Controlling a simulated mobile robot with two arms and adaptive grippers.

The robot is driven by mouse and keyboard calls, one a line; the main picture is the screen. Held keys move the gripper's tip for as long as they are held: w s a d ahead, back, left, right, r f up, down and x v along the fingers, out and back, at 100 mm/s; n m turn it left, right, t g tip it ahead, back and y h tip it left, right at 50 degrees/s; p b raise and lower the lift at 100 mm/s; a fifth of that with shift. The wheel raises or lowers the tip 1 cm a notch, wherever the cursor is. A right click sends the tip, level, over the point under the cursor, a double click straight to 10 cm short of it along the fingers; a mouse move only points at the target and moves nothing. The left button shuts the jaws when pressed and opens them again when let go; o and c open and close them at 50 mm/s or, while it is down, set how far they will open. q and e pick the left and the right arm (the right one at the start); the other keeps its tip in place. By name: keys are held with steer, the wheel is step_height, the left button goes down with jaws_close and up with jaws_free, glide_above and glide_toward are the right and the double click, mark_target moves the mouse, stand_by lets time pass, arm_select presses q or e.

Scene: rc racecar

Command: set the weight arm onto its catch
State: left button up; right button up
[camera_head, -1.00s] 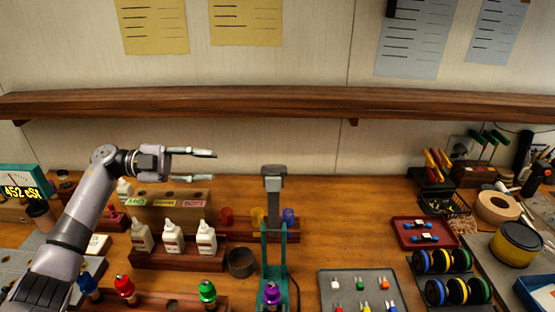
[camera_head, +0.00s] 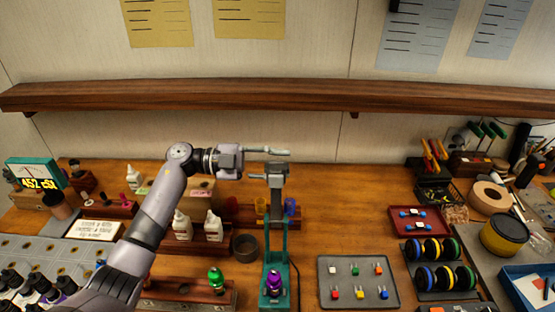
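A teal stand (camera_head: 283,240) stands at the front middle of the bench. A grey arm with a blocky grey head, the weight arm (camera_head: 276,192), rises upright from it. I cannot make out a catch. A purple-topped piece (camera_head: 273,282) sits at the foot of the stand. My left gripper (camera_head: 272,163) reaches in from the left at the height of the grey head. Its fingers point right and are apart; the upper one shows above the head, the lower one is mostly hidden. I cannot tell whether it touches the head. My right gripper is not in view.
White bottles (camera_head: 182,225) in a wooden rack and a dark round cup (camera_head: 245,247) stand left of the stand. A grey tray (camera_head: 358,268) with small coloured parts lies to the right.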

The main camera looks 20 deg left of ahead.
arm_select(q)
steer(key=shift+c, duration=0.5)
jaws_close()
steer(key=shift+r, duration=0.1)
